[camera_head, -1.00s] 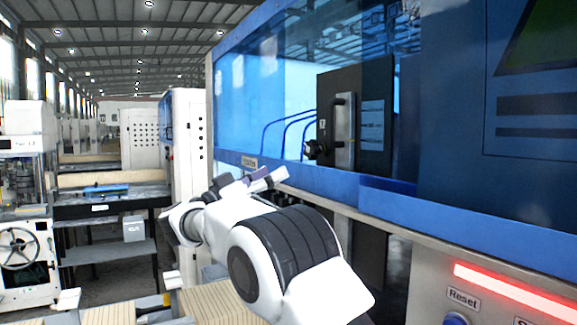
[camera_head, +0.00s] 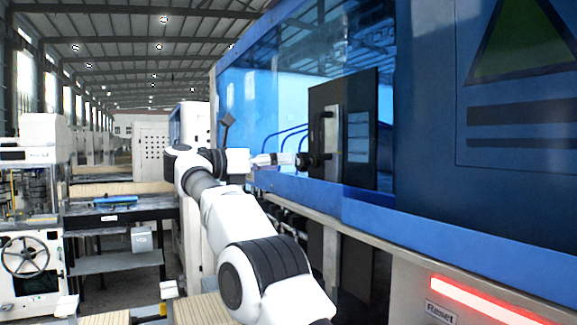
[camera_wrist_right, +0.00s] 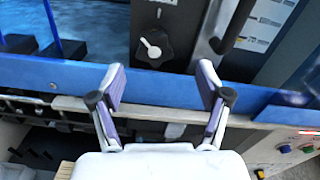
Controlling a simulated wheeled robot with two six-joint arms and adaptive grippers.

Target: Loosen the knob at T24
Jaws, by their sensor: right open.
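The black round knob (camera_wrist_right: 153,46) with a white pointer sits on a dark panel, in the upper middle of the right wrist view. A small mark above it is too small to read, so I cannot confirm T24. In the head view the knob (camera_head: 307,161) shows just beyond the fingertips. My right gripper (camera_head: 273,159) is raised level with it. In the wrist view my right gripper (camera_wrist_right: 161,82) is open and empty, its two purple-grey fingers apart, with the knob beyond the gap and not between the fingers. My left gripper is out of view.
A blue machine frame rail (camera_wrist_right: 50,75) runs below the knob. A vertical black handle (camera_wrist_right: 232,25) stands right of it on the dark cabinet door (camera_head: 358,105). A blue tinted window (camera_head: 250,100) lies left. Buttons (camera_wrist_right: 284,149) are at lower right.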

